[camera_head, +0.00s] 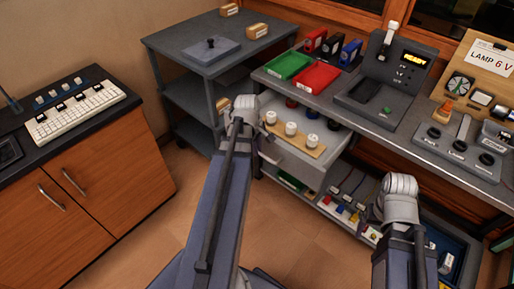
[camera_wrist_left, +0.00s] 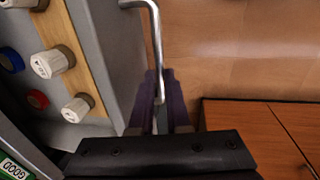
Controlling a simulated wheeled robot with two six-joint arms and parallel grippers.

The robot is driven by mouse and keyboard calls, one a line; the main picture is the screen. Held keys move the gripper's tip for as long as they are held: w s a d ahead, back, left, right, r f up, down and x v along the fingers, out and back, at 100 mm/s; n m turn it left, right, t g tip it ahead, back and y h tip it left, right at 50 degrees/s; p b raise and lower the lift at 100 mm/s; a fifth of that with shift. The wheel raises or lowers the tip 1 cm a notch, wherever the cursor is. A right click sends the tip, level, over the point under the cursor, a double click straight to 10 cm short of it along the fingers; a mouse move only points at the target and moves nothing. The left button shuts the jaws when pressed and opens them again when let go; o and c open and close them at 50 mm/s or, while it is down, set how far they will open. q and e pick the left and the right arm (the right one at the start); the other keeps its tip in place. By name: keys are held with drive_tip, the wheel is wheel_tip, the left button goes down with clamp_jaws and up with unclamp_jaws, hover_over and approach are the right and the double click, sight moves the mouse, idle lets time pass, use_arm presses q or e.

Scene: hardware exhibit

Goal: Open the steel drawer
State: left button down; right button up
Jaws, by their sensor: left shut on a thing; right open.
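The grey steel drawer (camera_head: 291,161) stands out from under the bench top, and its inside shows. A wooden strip (camera_head: 302,141) with three white knobs lies in it. In the left wrist view the drawer front (camera_wrist_left: 113,42) is at the left, with its bent metal handle (camera_wrist_left: 156,35) standing off it. My left gripper (camera_wrist_left: 160,103) is shut on the lower end of the handle, a finger on each side. In the head view my left gripper (camera_head: 264,152) is at the drawer's front left, its fingers partly hidden. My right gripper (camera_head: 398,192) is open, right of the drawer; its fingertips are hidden.
A grey shelf cart (camera_head: 190,75) stands left of the bench. The bench top (camera_head: 330,95) carries green and red trays and instruments. A lower shelf (camera_head: 345,222) holds small coloured parts. A wooden cabinet (camera_head: 95,180) is at the left. The floor between is clear.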

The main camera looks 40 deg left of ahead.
use_arm(q)
drive_tip(key=shift+s, duration=0.2)
drive_tip(key=c, duration=1.2)
unclamp_jaws()
drive_tip(key=shift+o, duration=0.2)
drive_tip(key=shift+r, duration=0.1)
wheel_tip(320, 180, up, 8)
drive_tip(key=s+p, duration=0.1)
drive_tip(key=p, duration=0.6)
drive_tip(key=shift+s+f+p, duration=0.2)
drive_tip(key=shift+f+p, duration=0.05)
drive_tip(key=shift+p, duration=0.1)
drive_tip(key=shift+a, duration=0.1)
